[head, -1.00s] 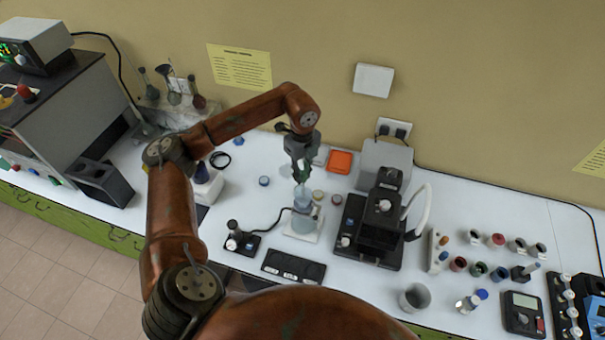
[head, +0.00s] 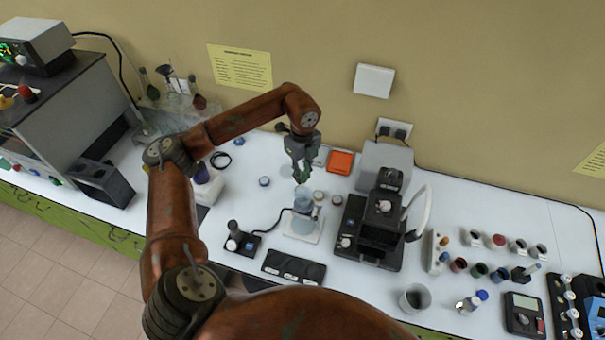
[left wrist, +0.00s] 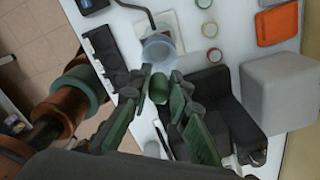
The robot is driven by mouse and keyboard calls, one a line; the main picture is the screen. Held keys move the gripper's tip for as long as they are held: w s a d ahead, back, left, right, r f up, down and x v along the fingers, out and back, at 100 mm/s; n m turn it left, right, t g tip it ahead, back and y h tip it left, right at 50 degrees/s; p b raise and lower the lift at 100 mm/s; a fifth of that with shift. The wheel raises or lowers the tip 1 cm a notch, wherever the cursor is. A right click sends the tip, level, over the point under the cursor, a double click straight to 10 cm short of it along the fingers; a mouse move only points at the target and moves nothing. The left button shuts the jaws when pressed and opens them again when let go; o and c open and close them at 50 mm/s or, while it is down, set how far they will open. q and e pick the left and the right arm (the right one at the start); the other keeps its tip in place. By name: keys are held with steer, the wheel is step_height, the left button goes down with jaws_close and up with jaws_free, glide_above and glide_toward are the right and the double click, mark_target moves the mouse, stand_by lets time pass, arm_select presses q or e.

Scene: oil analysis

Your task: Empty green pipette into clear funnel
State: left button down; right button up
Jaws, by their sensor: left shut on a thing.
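My left gripper (head: 302,172) hangs above the balance area. It is shut on the green pipette, whose green bulb (left wrist: 159,88) shows between the fingertips in the left wrist view. The thin lower part of the pipette cannot be made out. The clear funnel (head: 303,192) sits on top of a clear vessel (head: 302,222) that stands on a white plate, just below the gripper. In the left wrist view the round funnel mouth (left wrist: 159,48) lies just beyond the fingertips. I cannot tell whether the pipette tip is inside it. My right gripper is not in view.
A black instrument (head: 376,228) stands close to the right of the vessel. Small round caps (head: 319,195) and an orange box (head: 340,162) lie behind it. A black three-part pad (head: 293,266) lies in front. Jars and bottles stand at the right.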

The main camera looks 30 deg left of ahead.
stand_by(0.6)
arm_select(q)
steer(key=shift+r+p, duration=0.75)
steer(key=shift+r, duration=0.75)
steer(key=c, duration=2.3)
jaws_free()
steer(key=c, duration=0.3)
steer(key=shift+r, duration=0.1)
steer(key=shift+r+p, duration=0.7)
steer(key=shift+r, duration=0.7)
